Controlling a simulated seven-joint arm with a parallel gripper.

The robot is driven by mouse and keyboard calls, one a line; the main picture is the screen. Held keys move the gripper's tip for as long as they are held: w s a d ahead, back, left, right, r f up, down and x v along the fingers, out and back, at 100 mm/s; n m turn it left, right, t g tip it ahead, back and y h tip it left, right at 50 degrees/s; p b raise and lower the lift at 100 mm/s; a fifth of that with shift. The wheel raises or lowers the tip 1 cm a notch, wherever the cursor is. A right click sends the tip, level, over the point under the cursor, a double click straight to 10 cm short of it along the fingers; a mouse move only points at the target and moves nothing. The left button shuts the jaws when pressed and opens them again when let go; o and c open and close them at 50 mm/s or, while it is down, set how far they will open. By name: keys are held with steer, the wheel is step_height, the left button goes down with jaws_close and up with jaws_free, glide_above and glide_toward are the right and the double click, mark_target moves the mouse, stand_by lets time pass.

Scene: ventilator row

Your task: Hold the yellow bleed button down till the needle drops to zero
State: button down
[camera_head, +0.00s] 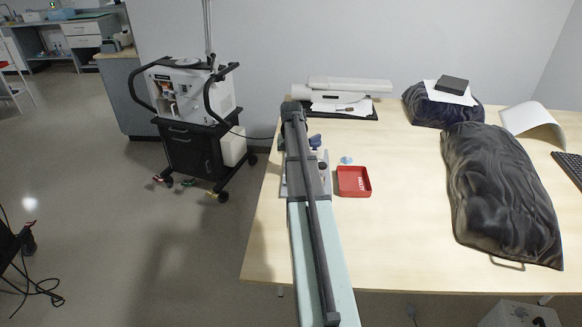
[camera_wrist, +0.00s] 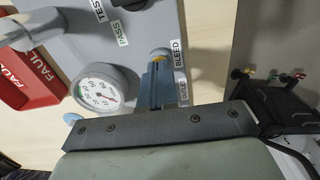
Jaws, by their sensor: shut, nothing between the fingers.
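The yellow bleed button (camera_wrist: 163,52) shows in the wrist view beside the BLEED label, mostly covered by my gripper. My gripper (camera_wrist: 158,66) is shut and empty, with its blue-grey fingertips right at the button. I cannot tell whether they touch it or press it in. The round white gauge (camera_wrist: 103,88) sits to the left of the fingers. Its red needle points to the lower right of the dial, but the exact reading is too small to tell.
A red FAULT tray (camera_head: 354,194) lies right of the panel and also shows in the wrist view (camera_wrist: 30,78). A PASS label (camera_wrist: 118,32) is on the panel. A dark bag (camera_head: 500,195) lies at the right. A ventilator cart (camera_head: 190,150) stands left of the table (camera_head: 400,250).

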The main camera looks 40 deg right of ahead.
steer(key=shift+r, duration=3.05)
